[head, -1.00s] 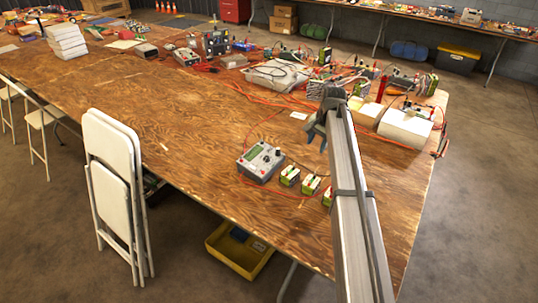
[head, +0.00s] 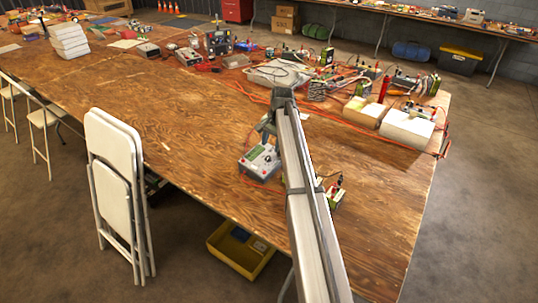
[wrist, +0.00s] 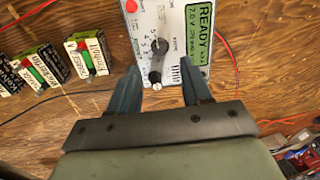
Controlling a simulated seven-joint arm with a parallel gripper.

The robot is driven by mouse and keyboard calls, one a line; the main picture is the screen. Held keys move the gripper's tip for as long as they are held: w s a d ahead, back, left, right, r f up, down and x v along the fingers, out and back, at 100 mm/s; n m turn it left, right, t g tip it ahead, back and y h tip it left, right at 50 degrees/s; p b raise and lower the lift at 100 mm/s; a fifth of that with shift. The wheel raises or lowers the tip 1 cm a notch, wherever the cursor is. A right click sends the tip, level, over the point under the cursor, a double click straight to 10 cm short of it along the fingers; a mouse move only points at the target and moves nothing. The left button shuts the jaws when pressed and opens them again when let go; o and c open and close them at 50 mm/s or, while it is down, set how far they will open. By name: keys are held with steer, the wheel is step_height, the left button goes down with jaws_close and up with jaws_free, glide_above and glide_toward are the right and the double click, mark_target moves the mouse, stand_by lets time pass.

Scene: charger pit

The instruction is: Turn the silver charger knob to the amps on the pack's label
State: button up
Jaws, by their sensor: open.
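The grey charger (head: 258,165) sits on the wooden table, and its face fills the top middle of the wrist view (wrist: 150,15). Its green screen (wrist: 200,40) reads READY with smaller text beneath. A dark knob (wrist: 155,48) stands on the face beside small numbers; a smaller greyish round part shows just below it. I cannot tell its exact setting. My gripper (wrist: 159,80) is open and empty, with its fingertips either side of the charger's lower edge, short of the dark knob. In the head view my gripper (head: 268,130) is over the charger. Several battery packs (wrist: 88,55) with labels lie left of it; their amps are unreadable.
Red cables run across the table around the charger. One green pack (head: 336,196) shows beside my arm. White blocks (head: 407,130) and cluttered gear stand towards the back right. The table left of the charger is largely clear.

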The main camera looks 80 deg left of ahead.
mark_target(268, 157)
steer(key=f, duration=0.4)
steer(key=s+a+f, duration=0.1)
steer(key=f, duration=0.1)
steer(key=shift+f, duration=0.2)
steer(key=shift+w, duration=0.1)
steer(key=shift+c, duration=0.4)
jaws_close()
